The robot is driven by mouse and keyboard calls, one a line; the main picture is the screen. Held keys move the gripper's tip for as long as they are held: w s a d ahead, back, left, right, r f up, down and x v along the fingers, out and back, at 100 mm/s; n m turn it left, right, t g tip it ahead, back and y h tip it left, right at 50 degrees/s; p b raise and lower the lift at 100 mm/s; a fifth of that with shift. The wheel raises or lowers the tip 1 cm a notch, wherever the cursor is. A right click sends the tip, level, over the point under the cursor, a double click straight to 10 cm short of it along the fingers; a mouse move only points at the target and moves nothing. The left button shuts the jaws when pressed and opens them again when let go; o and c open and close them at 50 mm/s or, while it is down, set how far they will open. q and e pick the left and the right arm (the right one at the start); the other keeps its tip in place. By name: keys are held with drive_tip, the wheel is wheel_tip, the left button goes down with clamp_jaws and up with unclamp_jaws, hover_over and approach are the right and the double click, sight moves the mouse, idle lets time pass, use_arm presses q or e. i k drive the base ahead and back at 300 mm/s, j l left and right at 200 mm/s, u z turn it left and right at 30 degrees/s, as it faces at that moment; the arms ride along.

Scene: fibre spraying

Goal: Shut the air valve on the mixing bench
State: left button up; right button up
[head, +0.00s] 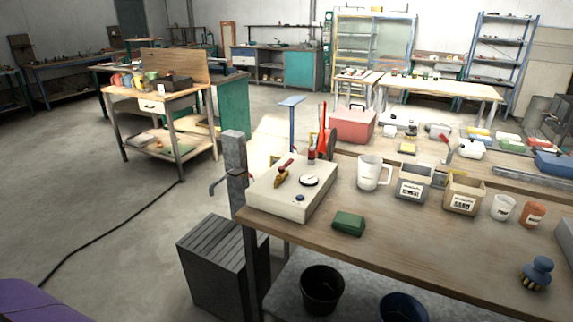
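The mixing bench (400,245) is a wooden-topped table at the right in the head view. A white box (275,203) stands at its left end. On the box's top is what looks like the air valve (281,177), a small brass-coloured body with a red lever. The lever slants up to the right; I cannot tell whether the valve is open or shut. A round dial (309,181) and a blue knob (300,197) are beside it. Neither of my grippers is in view.
A green block (349,223), a white jug (370,172), a grey bin (413,183) and a tan bin (463,195) stand on the bench. A grey post (235,165) and a slatted grey box (212,255) are at its left end. The floor at left is open, crossed by a black cable (110,232).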

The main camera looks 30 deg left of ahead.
sight(281, 170)
drive_tip(key=i+j, duration=0.65)
drive_tip(key=j, duration=0.25)
